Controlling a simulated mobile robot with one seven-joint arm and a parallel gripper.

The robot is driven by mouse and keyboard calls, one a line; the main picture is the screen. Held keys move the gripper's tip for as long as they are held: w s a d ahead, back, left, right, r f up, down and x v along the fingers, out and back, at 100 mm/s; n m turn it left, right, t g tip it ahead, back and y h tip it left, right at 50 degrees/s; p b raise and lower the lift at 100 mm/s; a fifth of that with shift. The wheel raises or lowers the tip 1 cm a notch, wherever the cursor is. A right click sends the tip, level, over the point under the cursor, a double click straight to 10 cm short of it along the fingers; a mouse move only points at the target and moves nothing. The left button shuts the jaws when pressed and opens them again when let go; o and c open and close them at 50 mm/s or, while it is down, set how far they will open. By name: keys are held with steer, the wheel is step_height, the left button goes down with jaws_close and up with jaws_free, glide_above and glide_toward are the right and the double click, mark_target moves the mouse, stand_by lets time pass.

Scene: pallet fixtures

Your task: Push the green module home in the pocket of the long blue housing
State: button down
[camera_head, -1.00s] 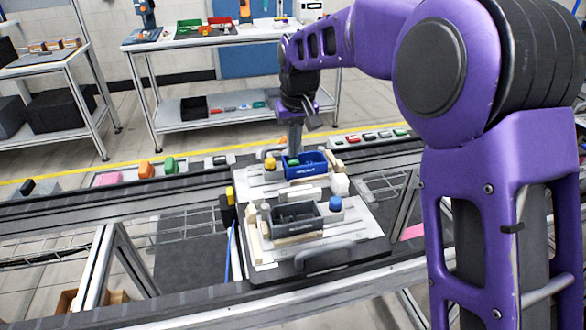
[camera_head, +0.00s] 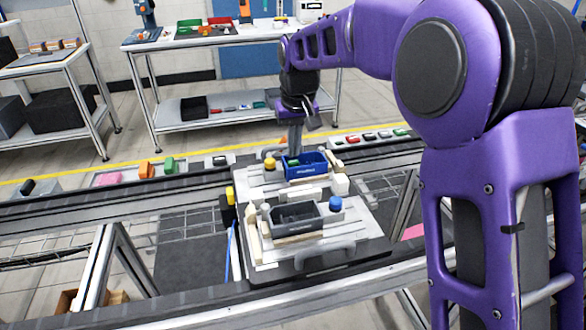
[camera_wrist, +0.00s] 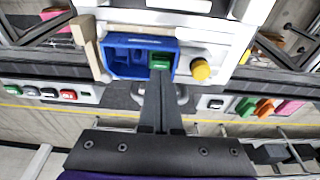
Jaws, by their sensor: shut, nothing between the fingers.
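The long blue housing (camera_head: 306,168) sits on the far part of the pallet plate, and it also shows in the wrist view (camera_wrist: 128,72). The green module (camera_wrist: 160,61) is in the right-hand end of the housing in the wrist view; it shows small in the head view (camera_head: 293,163). How deep it sits is hard to tell. My gripper (camera_wrist: 160,75) is shut with nothing held. In the wrist view its fingertips overlap the near edge of the green module; whether they touch cannot be told. In the head view my gripper (camera_head: 295,150) points down at the housing's left end.
A yellow knob (camera_wrist: 201,69) stands beside the housing. A cream block (camera_wrist: 92,48) lies along its other side. A dark grey housing (camera_head: 297,216) and a blue knob (camera_head: 335,203) are on the near part of the plate (camera_head: 352,240). A conveyor rail runs behind.

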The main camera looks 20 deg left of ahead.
mark_target(294, 162)
steer(key=shift+f, duration=0.25)
steer(key=shift+f+b, duration=0.35)
steer(key=shift+f, duration=0.15)
steer(key=shift+f, duration=0.15)
stand_by(0.4)
steer(key=p+v, duration=0.4)
steer(key=w+p+v, duration=0.1)
steer(key=p+v, duration=0.1)
steer(key=v, duration=0.1)
steer(key=shift+w+a, duration=0.15)
steer(key=shift+a, duration=0.2)
stand_by(0.3)
